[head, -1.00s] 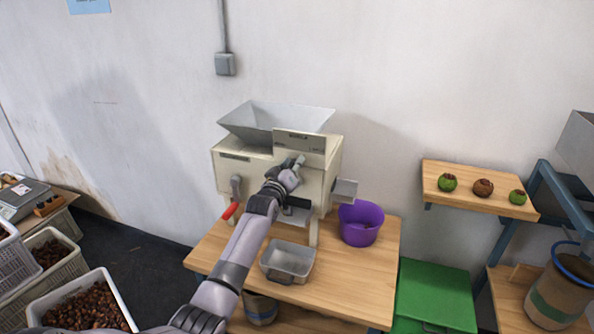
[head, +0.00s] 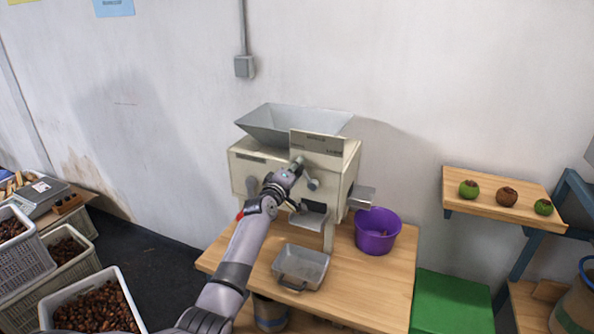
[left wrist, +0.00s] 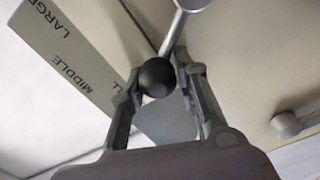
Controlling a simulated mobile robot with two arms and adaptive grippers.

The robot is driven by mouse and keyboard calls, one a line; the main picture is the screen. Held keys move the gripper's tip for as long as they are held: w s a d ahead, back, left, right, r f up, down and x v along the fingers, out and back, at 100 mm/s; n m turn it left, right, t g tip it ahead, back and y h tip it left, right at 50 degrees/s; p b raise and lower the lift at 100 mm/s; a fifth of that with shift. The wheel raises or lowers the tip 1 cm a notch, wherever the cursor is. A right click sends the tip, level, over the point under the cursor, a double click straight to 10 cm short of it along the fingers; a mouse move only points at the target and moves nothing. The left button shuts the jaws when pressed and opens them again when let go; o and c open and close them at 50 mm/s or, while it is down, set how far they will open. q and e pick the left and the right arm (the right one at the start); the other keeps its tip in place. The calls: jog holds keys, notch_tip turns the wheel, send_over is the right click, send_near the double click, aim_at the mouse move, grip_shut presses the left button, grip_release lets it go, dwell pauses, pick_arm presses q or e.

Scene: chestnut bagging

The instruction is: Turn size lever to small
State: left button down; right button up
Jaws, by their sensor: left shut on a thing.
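The cream sizing machine (head: 243,170) stands on the wooden table, with a grey hopper on top. The size lever (left wrist: 177,36) is a metal rod with a black ball knob (left wrist: 157,78), seen in the left wrist view. The knob lies between the fingers of my left gripper (left wrist: 159,73), which is shut on it. The size plate (left wrist: 70,55) beside it reads LARGE and MIDDLE; only the end of a third word shows, next to the knob. In the head view my left gripper (head: 291,174) is at the machine's front and hides part of the lever. My right gripper is not in view.
A metal tray (head: 301,283) and a purple bucket (head: 377,245) stand on the table (head: 385,293). Metal chutes project from the machine's front and right side. Crates of chestnuts (head: 128,283) stand at the lower left. A shelf (head: 470,176) holds fruits at right.

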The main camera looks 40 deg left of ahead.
pick_arm(q)
jog(key=shift+w+d+f, duration=0.1)
jog(key=shift+d+f, duration=0.15)
jog(key=shift+f, duration=0.05)
jog(key=c, duration=1.7)
grip_release()
jog(key=o, duration=0.4)
jog(key=shift+d+r, duration=0.1)
jog(key=shift+r, duration=0.05)
jog(key=shift+a+r, duration=0.1)
jog(key=shift+a, duration=0.15)
jog(key=v, duration=1.2)
